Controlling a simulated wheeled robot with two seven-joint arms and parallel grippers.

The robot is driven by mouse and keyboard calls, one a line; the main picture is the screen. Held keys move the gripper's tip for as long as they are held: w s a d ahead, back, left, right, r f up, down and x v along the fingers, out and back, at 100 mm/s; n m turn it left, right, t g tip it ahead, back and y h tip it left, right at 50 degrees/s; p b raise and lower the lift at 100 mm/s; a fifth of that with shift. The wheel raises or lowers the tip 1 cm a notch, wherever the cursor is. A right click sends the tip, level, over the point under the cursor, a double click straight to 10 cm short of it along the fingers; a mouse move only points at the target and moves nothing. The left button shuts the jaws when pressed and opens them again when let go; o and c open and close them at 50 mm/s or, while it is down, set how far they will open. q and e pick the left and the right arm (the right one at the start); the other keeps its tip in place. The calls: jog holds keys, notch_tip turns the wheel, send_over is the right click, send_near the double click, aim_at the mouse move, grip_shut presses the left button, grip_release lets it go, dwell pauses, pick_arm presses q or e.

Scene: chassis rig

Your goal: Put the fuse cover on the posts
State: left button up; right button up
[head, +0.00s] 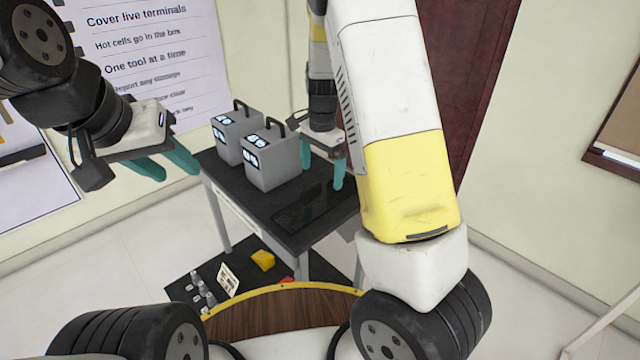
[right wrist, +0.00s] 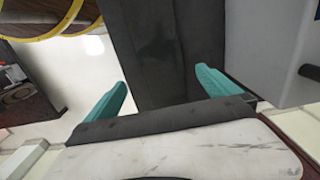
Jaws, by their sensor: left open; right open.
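I cannot pick out a fuse cover or posts for certain in either view. A flat dark panel (head: 302,205) lies on the dark table top (head: 262,212) in the head view, but I cannot tell what it is. My right gripper (head: 322,175) is open and empty above the right part of the table, beside the nearer grey box. In the right wrist view its fingers (right wrist: 162,82) are spread over a dark surface. My left gripper (head: 174,165) is open and empty, in the air left of the table. My right arm hides part of the scene.
Two grey boxes with handles, one farther (head: 228,135) and one nearer (head: 278,168), stand at the table's back. Below, a dark mat (head: 188,288) bears a yellow item (head: 263,260), a white card (head: 228,280) and several small grey pieces. A printed sign (head: 150,60) hangs behind.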

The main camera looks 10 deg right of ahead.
aim_at(320, 199)
jog(key=shift+d+f, duration=0.1)
jog(key=shift+f, duration=0.7)
jog(key=f, duration=0.6)
jog(key=shift+a+f, duration=0.25)
jog(key=shift+f, duration=0.1)
jog(key=shift+r, duration=0.1)
jog(key=c, duration=1.8)
